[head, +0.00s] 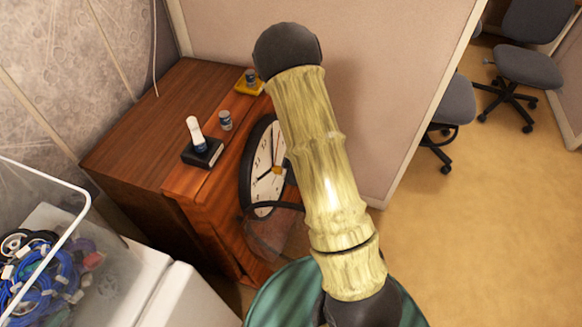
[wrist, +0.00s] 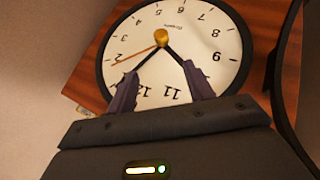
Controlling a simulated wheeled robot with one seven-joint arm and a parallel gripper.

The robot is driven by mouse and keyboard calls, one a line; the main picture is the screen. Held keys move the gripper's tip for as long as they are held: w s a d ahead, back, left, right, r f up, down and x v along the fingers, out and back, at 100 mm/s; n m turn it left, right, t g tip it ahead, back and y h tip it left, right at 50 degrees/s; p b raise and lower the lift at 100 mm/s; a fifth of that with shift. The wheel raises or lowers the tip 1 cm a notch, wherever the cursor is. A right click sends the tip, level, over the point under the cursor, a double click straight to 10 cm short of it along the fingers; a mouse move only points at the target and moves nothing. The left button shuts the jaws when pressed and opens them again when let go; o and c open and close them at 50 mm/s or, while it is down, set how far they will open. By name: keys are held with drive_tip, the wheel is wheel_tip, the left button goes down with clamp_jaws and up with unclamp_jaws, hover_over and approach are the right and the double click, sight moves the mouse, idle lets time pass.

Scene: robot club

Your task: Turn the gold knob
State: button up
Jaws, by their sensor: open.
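The gold knob (wrist: 161,37) sits at the centre of a round black-rimmed clock with a white face (wrist: 200,30). The clock appears upside down in the wrist view. In the head view the gold knob (head: 277,170) shows beside my arm, and the clock (head: 262,190) is upright on the front of the wooden cabinet, partly hidden by my arm. My gripper (wrist: 159,72) is open, its two dark fingers apart in front of the clock's face. The knob shows between and beyond the fingertips, with nothing between the fingers. My gripper is mostly hidden in the head view.
On the cabinet top (head: 150,110) stand a black-based joystick (head: 203,152), a small grey cylinder (head: 225,120) and a yellow-based piece (head: 250,82). A clear bin of cables (head: 45,265) is at lower left. A partition (head: 390,80) stands behind; open floor (head: 480,220) lies right.

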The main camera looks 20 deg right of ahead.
sight(281, 170)
idle(0.3)
drive_tip(key=d+f+m+g+h+p, duration=0.1)
drive_tip(key=d+m+p, duration=0.15)
drive_tip(key=m, duration=0.85)
drive_tip(key=d+f+m+g+p, duration=0.1)
drive_tip(key=d+m+g+p, duration=0.15)
drive_tip(key=m, duration=0.75)
drive_tip(key=w+r+m+y, duration=0.1)
drive_tip(key=m, duration=0.4)
drive_tip(key=w+a+r+m+y, duration=0.1)
drive_tip(key=m, duration=0.4)
drive_tip(key=w+r+m+p, duration=0.1)
drive_tip(key=r+m, duration=0.1)
drive_tip(key=m, duration=0.3)
drive_tip(key=shift+w+a+m+t+y, duration=0.25)
drive_tip(key=shift+w+m+t+y, duration=0.05)
drive_tip(key=shift+w+t+y, duration=0.1)
drive_tip(key=shift+f, duration=0.1)
drive_tip(key=x, duration=0.8)
drive_tip(key=p+x, duration=0.1)
drive_tip(key=x, duration=0.8)
drive_tip(key=shift+s+f, duration=0.15)
drive_tip(key=shift+f, duration=0.1)
